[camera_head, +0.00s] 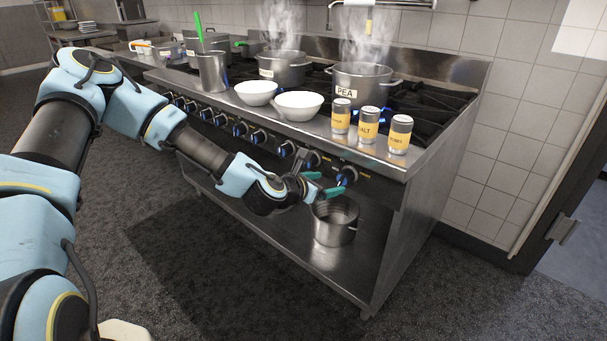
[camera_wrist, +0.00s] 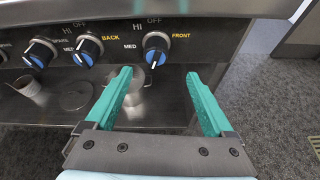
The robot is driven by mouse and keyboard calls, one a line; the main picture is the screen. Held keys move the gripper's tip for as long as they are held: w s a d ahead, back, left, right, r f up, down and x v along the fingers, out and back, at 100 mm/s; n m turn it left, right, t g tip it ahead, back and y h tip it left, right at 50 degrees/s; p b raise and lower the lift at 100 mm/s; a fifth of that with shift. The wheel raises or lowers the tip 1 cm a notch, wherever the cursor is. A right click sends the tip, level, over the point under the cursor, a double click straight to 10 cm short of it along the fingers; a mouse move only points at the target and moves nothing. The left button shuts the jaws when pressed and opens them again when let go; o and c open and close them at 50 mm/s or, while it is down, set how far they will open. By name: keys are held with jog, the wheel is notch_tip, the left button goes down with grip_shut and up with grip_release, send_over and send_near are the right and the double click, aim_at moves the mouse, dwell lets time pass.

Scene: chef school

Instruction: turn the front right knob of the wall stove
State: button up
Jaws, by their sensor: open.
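The wall stove (camera_head: 400,165) is a long steel range with a row of black and blue knobs along its front. The rightmost knob (camera_head: 347,176), labelled FRONT, also shows in the wrist view (camera_wrist: 156,47) with its white pointer tilted off vertical. My gripper (camera_head: 322,184) is at the right end of the knob row. Its two green fingers are spread apart and empty in the wrist view (camera_wrist: 160,80). The FRONT knob appears beyond the fingertips, roughly midway between them. I cannot tell whether the fingers touch it. The BACK knob (camera_wrist: 88,49) is to its left.
Three labelled shakers (camera_head: 368,125) and two white bowls (camera_head: 298,105) stand on the front ledge above the knobs. A steaming PEA pot (camera_head: 360,92) is behind them. A steel pot (camera_head: 335,220) sits on the lower shelf below my gripper. The floor in front is clear.

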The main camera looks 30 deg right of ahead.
aim_at(341, 179)
jog(key=shift+n, duration=0.3)
jog(key=p+x, duration=0.1)
jog(key=x, duration=0.6)
jog(key=w+p+x, duration=0.1)
jog(key=x, duration=0.2)
jog(key=shift+d+p, duration=0.25)
jog(key=shift+p, duration=0.05)
jog(key=c, duration=1.4)
